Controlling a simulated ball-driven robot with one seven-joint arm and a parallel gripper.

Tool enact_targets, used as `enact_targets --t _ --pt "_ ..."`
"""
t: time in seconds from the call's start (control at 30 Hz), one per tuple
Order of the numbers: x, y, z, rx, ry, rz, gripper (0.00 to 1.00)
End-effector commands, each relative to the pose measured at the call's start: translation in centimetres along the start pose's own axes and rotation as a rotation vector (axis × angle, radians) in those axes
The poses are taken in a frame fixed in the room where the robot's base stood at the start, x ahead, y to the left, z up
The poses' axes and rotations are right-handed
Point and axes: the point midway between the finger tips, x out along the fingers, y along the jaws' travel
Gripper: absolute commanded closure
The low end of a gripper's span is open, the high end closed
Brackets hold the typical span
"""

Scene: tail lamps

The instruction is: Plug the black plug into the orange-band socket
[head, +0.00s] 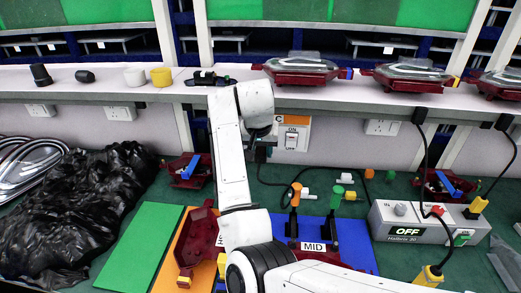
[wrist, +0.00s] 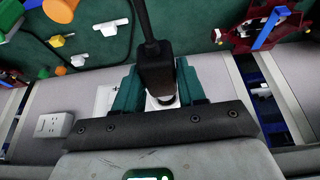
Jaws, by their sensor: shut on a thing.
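The black plug (wrist: 157,68) is between the two teal fingers of my gripper (wrist: 158,82) in the wrist view. The fingers are shut on its sides, and its black cable runs up out of the picture. In the head view the orange-band socket (head: 292,137) is on the wall below the shelf, with a white switch marked ON. My white arm covers its left part. My gripper is mostly hidden behind the arm there. I cannot tell whether the plug touches the socket.
Other wall sockets (head: 381,127) sit right and left. Red lamps (head: 300,68) line the shelf (head: 150,92) above. A grey box reading OFF (head: 408,222), colored plugs and a blue mat (head: 345,238) are on the green bench. A black bag (head: 75,205) lies left.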

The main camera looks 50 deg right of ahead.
Motion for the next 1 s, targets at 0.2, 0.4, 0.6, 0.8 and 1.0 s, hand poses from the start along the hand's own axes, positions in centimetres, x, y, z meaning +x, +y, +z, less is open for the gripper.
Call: enact_targets --t 0.2,0.4,0.6,0.8,1.0 --pt "0.2 0.0 -0.7 0.000 -0.001 0.001 0.97" --pt "0.4 0.1 -1.3 0.001 0.001 0.001 0.97" --pt "0.7 0.0 -1.8 0.000 0.000 0.001 0.97" --pt "0.8 0.0 -2.1 0.000 0.000 0.000 0.97" --pt "0.8 0.0 -2.1 0.000 0.001 0.000 0.97"
